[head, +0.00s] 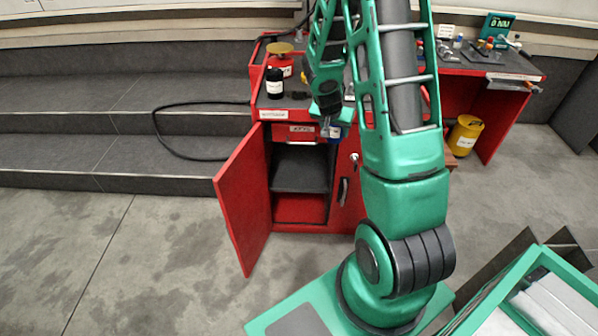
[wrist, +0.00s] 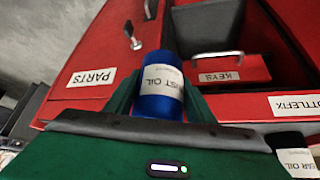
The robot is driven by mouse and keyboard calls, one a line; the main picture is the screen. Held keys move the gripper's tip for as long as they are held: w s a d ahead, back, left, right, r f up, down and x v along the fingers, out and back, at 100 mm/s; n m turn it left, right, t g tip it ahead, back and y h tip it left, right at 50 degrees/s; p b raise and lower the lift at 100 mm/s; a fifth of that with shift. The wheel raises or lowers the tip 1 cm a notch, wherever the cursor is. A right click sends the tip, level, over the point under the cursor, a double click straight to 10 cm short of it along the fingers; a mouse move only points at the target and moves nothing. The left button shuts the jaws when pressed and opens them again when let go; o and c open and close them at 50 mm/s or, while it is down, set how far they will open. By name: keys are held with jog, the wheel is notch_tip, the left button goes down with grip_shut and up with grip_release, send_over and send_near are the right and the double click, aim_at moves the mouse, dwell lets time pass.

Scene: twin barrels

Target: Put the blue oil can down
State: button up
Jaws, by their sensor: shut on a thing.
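The blue oil can (wrist: 160,92), with a white label reading "…ST OIL", is held between the dark green fingers of my gripper (wrist: 160,104) in the wrist view. In the head view only a bit of the blue can (head: 335,132) shows beside my gripper (head: 327,127), at the front of the red cabinet (head: 262,118); the arm hides much of it. The can appears to be in front of the cabinet rather than standing on its top, though its exact height cannot be told.
The cabinet's left door (head: 245,195) stands open, showing a dark shelf (head: 300,170). A "KEYS" drawer (wrist: 218,69) shows nearby. A yellow drum (head: 465,136) stands right. The left floor is clear.

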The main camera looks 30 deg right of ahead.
jog(key=w+a+f+n+t+y, duration=0.1)
jog(key=w+a+f+n, duration=0.15)
jog(key=f, duration=1.05)
jog(key=w+a+f+n+t+y, duration=0.15)
jog(key=w+a+f, duration=0.25)
jog(key=f, duration=0.9)
jog(key=w+a+f+n, duration=0.3)
jog(key=a+f, duration=0.1)
jog(key=f, duration=0.9)
jog(key=w+d, duration=0.2)
jog(key=w, duration=0.3)
jog(key=w+d, duration=0.2)
jog(key=w, duration=0.3)
jog(key=w+d, duration=0.2)
jog(key=w, duration=0.4)
jog(key=shift+d+r, duration=0.25)
jog(key=shift+d, duration=0.15)
jog(key=shift+f, duration=1.75)
jog(key=shift+f, duration=0.1)
jog(key=o, duration=1.2)
jog(key=shift+o, duration=0.7)
